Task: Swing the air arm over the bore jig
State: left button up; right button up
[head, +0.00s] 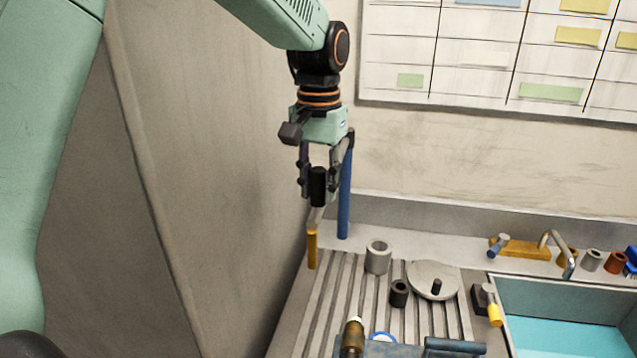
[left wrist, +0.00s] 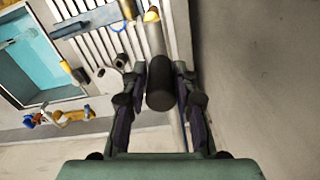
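The air arm shows as a grey tube with a black grip (head: 318,187) and a yellow end (head: 312,249), beside a blue post (head: 344,195). My left gripper (head: 318,190) points down with its fingers on both sides of the black grip and looks shut on it. In the left wrist view the black grip (left wrist: 161,90) sits between the fingertips, with the grey tube (left wrist: 154,40) running beyond it. A grey hollow cylinder (head: 378,257) on the ribbed bench may be the bore jig; I cannot be sure. My right gripper is not in view.
A round grey plate with a black peg (head: 433,280) and a black ring (head: 399,293) stand right of the cylinder. A brown bottle (head: 352,338) is at the front. A blue-floored basin (head: 570,335) lies at right. A wall panel (head: 205,180) stands close on the left.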

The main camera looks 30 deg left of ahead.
pick_arm(q)
jog(key=shift+w+d, duration=0.1)
jog(key=shift+c, duration=1.4)
jog(key=shift+a, duration=0.25)
grip_shut()
jog(key=shift+d, duration=0.1)
jog(key=shift+d, duration=0.1)
jog(key=w+d+n, duration=0.2)
jog(key=d, duration=0.4)
jog(key=shift+w+d, duration=0.2)
jog(key=shift+d, duration=0.2)
